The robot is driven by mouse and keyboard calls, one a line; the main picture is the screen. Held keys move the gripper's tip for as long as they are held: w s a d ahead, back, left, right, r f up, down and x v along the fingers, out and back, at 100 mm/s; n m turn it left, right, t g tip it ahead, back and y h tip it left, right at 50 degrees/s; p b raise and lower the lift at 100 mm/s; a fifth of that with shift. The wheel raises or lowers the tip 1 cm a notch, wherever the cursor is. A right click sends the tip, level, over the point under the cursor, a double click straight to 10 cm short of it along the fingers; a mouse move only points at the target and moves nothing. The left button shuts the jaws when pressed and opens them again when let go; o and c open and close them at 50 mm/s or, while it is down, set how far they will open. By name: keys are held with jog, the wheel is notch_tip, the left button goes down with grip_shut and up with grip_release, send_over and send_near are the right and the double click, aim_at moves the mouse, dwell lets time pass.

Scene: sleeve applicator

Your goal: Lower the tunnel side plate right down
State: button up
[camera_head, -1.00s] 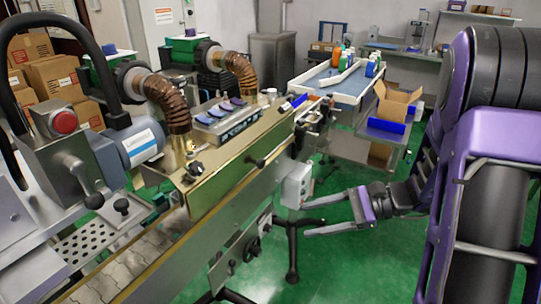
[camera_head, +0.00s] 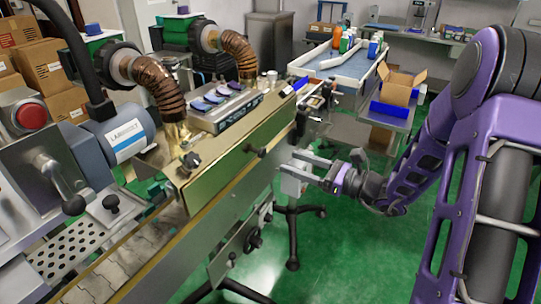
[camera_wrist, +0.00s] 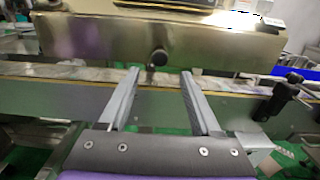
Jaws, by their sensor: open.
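The tunnel side plate (camera_head: 230,160) is a long brass-coloured panel along the near side of the tunnel. It stands upright above the conveyor rail, with a dark round knob (camera_head: 262,152) on its face. In the wrist view the plate (camera_wrist: 100,38) spans most of the top, and its knob (camera_wrist: 158,57) is just beyond my fingertips, between them from this angle. My gripper (camera_head: 290,162) is open and empty, pointing at the plate and apart from it. In the wrist view both fingers of my gripper (camera_wrist: 159,72) show.
The conveyor rail (camera_wrist: 70,75) runs below the plate. A grey box (camera_head: 292,184) on the machine's side is close to my fingers. A dark clamp (camera_wrist: 284,96) juts out at right. Ribbed copper-coloured ducts (camera_head: 160,88) rise behind the plate. Green floor (camera_head: 330,250) is open at right.

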aim_at(264, 153)
jog(key=x, duration=0.7)
jog(key=shift+w+a+f, duration=0.1)
jog(key=shift+a, duration=0.15)
grip_shut()
dwell(1.1)
